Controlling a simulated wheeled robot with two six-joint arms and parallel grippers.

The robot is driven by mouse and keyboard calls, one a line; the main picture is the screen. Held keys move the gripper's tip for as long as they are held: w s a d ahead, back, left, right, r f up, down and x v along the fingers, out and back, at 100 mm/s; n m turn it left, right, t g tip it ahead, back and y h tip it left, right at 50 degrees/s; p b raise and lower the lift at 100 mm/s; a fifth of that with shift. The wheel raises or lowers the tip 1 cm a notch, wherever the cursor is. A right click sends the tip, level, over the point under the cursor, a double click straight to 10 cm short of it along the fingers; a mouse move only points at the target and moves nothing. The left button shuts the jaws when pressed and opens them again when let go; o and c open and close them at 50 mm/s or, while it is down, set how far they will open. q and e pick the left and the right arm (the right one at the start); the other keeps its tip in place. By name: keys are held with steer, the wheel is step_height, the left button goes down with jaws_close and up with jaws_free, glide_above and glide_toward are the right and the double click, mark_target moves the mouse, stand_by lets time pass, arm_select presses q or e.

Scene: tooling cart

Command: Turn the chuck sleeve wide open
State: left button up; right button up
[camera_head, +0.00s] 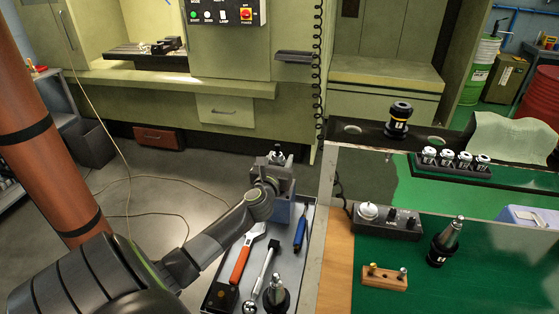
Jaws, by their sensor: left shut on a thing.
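My left arm reaches in from the left, and my left gripper (277,164) is at the top of a blue fixture (284,208) on the cart. The gripper is shut on the chuck sleeve, which is mostly hidden between the jaws. A small dark tip (277,149) stands up above the jaws. How far the sleeve is turned cannot be told at this size. My right gripper is not in view.
An orange-handled wrench (241,264), a blue-handled tool (300,232) and a tool holder (276,294) lie or stand in the grey tray. On the green mat to the right are another tool holder (443,243), a wooden block (384,278) and a dark box (388,219).

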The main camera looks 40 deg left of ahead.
arm_select(q)
steer(key=shift+y, duration=0.3)
steer(key=shift+a+n+g+y, duration=0.1)
steer(key=shift+n+g+y, duration=0.8)
steer(key=shift+n+y, duration=0.3)
steer(key=shift+s+a+f+n+g+y, duration=0.1)
steer(key=shift+n+g+y, duration=0.75)
steer(key=shift+y, duration=0.25)
steer(key=n+g+y, duration=0.1)
steer(key=n+g+y+b, duration=0.1)
steer(key=g, duration=0.1)
steer(key=shift+s+a, duration=0.15)
steer(key=shift+s, duration=0.05)
steer(key=shift+s+a+n+g+y+b, duration=0.15)
steer(key=shift+n+g+y+b, duration=0.5)
steer(key=shift+g, duration=0.4)
steer(key=shift+s+d+n+g+y+b, duration=0.1)
steer(key=shift+n+g+y+b, duration=0.35)
steer(key=shift+n+g+b, duration=0.4)
steer(key=shift+g, duration=0.35)
steer(key=o, duration=1)
